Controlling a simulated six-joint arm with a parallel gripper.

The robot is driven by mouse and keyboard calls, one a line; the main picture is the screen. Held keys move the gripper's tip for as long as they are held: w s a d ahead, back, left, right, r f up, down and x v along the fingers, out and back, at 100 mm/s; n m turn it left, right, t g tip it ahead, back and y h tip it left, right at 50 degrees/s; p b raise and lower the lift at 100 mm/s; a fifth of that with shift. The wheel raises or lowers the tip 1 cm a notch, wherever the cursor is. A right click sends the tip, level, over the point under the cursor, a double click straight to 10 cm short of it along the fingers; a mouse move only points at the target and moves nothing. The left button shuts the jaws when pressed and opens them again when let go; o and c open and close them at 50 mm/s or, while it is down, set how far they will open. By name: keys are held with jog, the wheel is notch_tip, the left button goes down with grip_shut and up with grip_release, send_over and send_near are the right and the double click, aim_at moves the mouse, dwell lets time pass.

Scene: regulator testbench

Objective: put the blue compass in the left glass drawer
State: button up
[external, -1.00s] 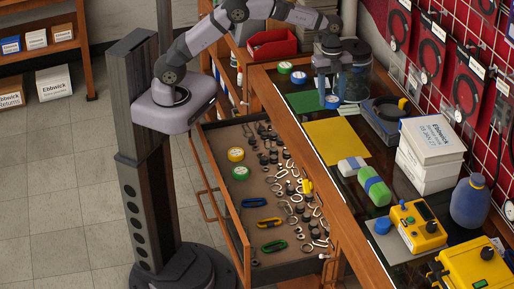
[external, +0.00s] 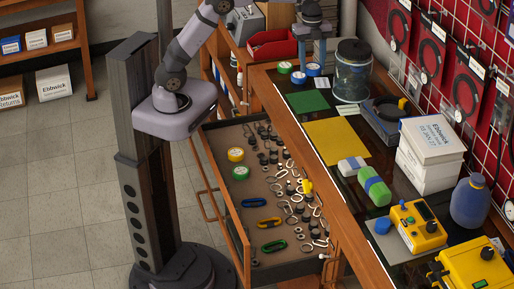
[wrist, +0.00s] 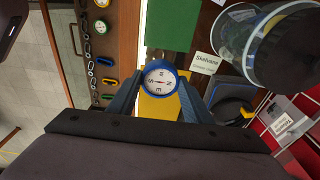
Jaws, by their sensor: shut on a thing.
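The blue compass (wrist: 160,78), a round blue case with a white dial, is between the fingers of my gripper (wrist: 160,95) in the wrist view. In the external view my gripper (external: 313,58) is shut on this compass (external: 313,70), above the far end of the glass-topped counter. An open wood-framed drawer (external: 213,183) pulls out on the left of the counter, nearer the camera than my gripper. It holds a yellow and a green round piece, carabiners and small metal parts. I cannot tell if its front is glass.
A green round piece (external: 285,67) and a blue one (external: 298,78) sit on the counter close to my gripper. A lidded glass jar (external: 353,75) stands just right. A red bin (external: 272,44) is behind. Green and yellow mats (external: 337,140) lie on the counter.

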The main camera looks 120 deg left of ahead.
jog(key=s+a+b, duration=0.3)
jog(key=s+b, duration=0.1)
jog(key=s, duration=1.3)
jog(key=b, duration=0.4)
send_over(226, 142)
notch_tip(226, 142, down, 28)
jog(key=shift+s+a+f, duration=0.15)
jog(key=shift+s+f, duration=0.1)
jog(key=shift+f, duration=0.2)
jog(key=shift+f+b, duration=0.35)
jog(key=shift+f, duration=4.65)
jog(key=shift+f+b, duration=0.25)
jog(key=shift+b, duration=0.1)
jog(key=o, duration=1.2)
jog(key=shift+r, duration=0.1)
jog(key=shift+c, duration=0.2)
